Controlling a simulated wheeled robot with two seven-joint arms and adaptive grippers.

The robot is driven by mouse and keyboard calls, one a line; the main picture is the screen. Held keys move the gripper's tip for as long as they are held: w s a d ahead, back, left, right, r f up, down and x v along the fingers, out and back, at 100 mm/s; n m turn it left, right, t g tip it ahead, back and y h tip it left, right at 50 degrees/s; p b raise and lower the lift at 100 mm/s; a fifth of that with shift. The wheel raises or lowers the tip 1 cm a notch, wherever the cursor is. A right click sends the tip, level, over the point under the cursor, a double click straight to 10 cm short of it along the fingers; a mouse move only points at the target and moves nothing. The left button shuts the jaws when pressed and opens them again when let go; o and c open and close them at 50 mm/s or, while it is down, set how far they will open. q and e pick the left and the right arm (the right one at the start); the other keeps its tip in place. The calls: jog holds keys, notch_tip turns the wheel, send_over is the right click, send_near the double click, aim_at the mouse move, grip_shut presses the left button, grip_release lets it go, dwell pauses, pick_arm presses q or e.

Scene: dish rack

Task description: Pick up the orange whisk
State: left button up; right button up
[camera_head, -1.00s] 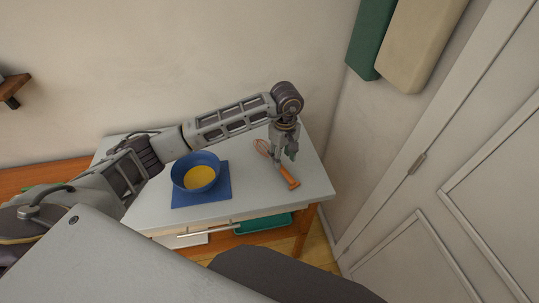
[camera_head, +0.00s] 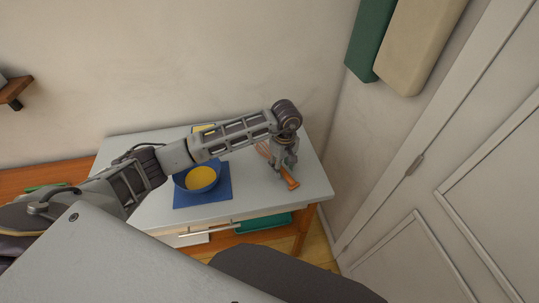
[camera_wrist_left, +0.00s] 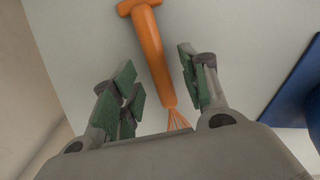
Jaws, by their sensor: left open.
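The orange whisk (camera_head: 289,180) lies on the white table (camera_head: 250,203) near its right end, its orange handle toward the front edge. Its wire head (camera_head: 263,150) shows left of my left gripper. My left gripper (camera_head: 284,170) points down over the whisk, open. In the left wrist view the whisk's handle (camera_wrist_left: 150,50) runs between the two open fingers (camera_wrist_left: 160,90), with clear space on both sides and nothing gripped. The wire end is partly hidden by the gripper body. My right gripper is not in view.
A blue bowl (camera_head: 188,183) with a yellow inside stands on a blue mat (camera_head: 203,202) left of the whisk. A yellow item (camera_head: 203,128) shows at the back, behind my arm. The wall and a white door (camera_head: 460,190) stand to the right.

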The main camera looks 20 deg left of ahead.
pick_arm(q)
jog(key=shift+f, duration=0.5)
jog(key=shift+c, duration=0.4)
grip_shut()
